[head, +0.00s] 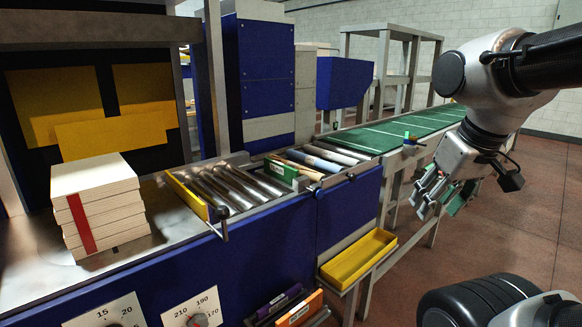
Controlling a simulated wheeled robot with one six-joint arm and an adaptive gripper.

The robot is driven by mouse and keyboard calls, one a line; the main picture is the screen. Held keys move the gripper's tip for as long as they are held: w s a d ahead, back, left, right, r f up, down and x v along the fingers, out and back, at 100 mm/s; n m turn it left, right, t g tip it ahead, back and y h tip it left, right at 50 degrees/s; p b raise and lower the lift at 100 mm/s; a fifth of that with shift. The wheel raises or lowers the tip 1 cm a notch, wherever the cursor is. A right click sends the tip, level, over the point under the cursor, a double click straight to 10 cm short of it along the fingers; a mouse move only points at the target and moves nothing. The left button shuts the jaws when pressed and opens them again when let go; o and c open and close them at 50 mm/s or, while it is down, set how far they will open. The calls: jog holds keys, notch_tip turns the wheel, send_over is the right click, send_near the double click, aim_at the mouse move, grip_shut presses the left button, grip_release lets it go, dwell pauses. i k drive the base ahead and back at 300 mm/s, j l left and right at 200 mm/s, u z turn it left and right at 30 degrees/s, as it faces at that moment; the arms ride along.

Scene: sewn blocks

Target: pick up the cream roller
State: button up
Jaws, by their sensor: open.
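In the head view, a row of rollers lies across the conveyor frame in the middle. A tan-cream roller (298,169) lies just behind a small green piece with a pale label (281,172). Blue-grey rollers (315,160) lie beyond it, and a paler whitish one (346,152) lies near the green belt. I cannot tell for sure which of the pale ones is the cream roller. My gripper (432,193) is open and empty, pointing down at the right, well apart from the rollers.
A stack of cream blocks with a red strip (100,205) stands on the metal table at left. Shiny metal rollers (235,188) sit beside a yellow guide (187,197). A yellow tray (358,258) hangs below the conveyor. The green belt (405,128) runs back. Floor at right is clear.

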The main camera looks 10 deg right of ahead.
aim_at(315, 177)
jog(key=i+l+z, duration=0.1)
jog(key=l, duration=0.35)
jog(key=i+l, duration=0.1)
jog(key=l, duration=0.35)
jog(key=i+l+z, duration=0.15)
jog(key=l, duration=0.25)
jog(key=i+l+z, duration=0.1)
jog(key=l, duration=0.35)
jog(key=i+l, duration=0.2)
jog(key=l, duration=0.2)
jog(key=i+l+z, duration=0.15)
jog(key=l, duration=0.25)
jog(key=u, duration=1.6)
jog(key=i+j, duration=0.35)
jog(key=j, duration=0.15)
jog(key=i+j+z, duration=0.1)
jog(key=i+j, duration=0.25)
jog(key=j, duration=0.15)
